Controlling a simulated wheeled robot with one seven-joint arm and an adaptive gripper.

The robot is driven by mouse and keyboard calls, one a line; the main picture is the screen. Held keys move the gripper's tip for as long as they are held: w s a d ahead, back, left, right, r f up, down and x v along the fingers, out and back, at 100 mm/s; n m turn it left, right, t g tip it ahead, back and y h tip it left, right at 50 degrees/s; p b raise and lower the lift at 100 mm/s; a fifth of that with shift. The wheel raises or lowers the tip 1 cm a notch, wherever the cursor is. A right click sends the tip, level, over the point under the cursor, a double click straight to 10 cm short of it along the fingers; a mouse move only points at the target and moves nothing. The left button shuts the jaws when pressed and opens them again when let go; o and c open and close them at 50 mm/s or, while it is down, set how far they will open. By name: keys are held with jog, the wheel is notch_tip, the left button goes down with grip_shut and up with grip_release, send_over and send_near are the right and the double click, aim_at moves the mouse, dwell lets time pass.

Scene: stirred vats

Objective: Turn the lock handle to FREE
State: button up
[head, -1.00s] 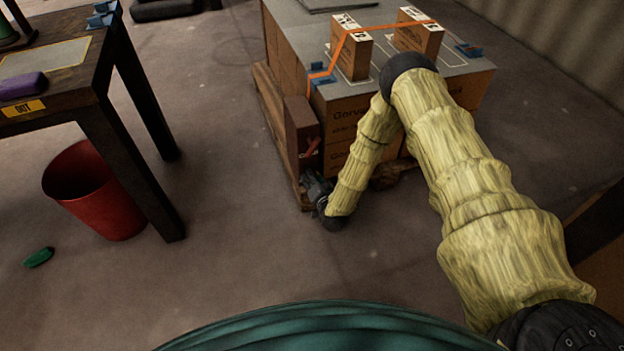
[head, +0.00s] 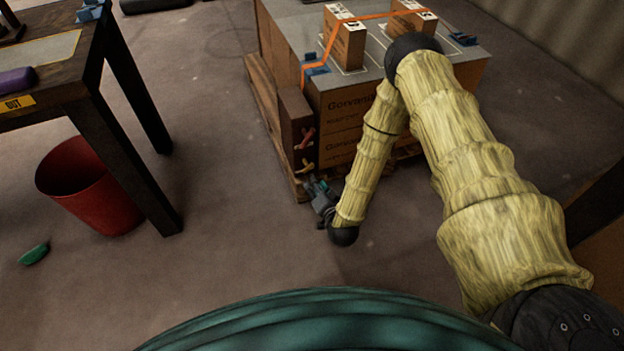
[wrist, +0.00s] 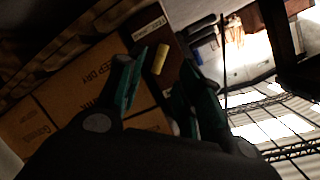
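A dark brown box (head: 291,117) is fixed to the left front corner of the loaded pallet. On its front face are a red handle (head: 305,138) and, below it, a small yellow handle (head: 305,166); which is the lock handle I cannot tell. In the wrist view the yellow handle (wrist: 160,59) stands on the brown face, beyond and between my fingertips, near a white label (wrist: 149,25) too small to read. My gripper (head: 315,184) is just below and in front of the box. In the wrist view it (wrist: 163,75) is open, with nothing between its fingers.
An orange strap (head: 372,17) runs over the grey top and upright cartons (head: 344,42). Large cartons (head: 345,110) sit on a wooden pallet (head: 262,95). A dark table (head: 60,85), a red bin (head: 88,190) and a green object (head: 34,254) are at left. Floor between is clear.

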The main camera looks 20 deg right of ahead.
jog(key=shift+v, duration=0.8)
jog(key=s+a+f+n+g, duration=0.1)
jog(key=s+f+n+g, duration=0.15)
jog(key=s, duration=0.35)
jog(key=s+a+f+n+g+y, duration=0.1)
jog(key=s+a+g, duration=0.15)
jog(key=s, duration=0.25)
jog(key=s+f+n+g, duration=0.2)
jog(key=s+g, duration=0.1)
jog(key=s, duration=0.3)
jog(key=s+d+r+n+g+h, duration=0.1)
jog(key=s+d+r+g, duration=0.15)
jog(key=s, duration=0.75)
jog(key=s+d+r+n+g, duration=0.15)
jog(key=s+g, duration=0.25)
jog(key=s, duration=0.5)
notch_tip(320, 180, up, 32)
jog(key=p, duration=3.2)
jog(key=shift+s+a+h, duration=0.3)
jog(key=shift+s, duration=0.2)
jog(key=shift+o, duration=0.4)
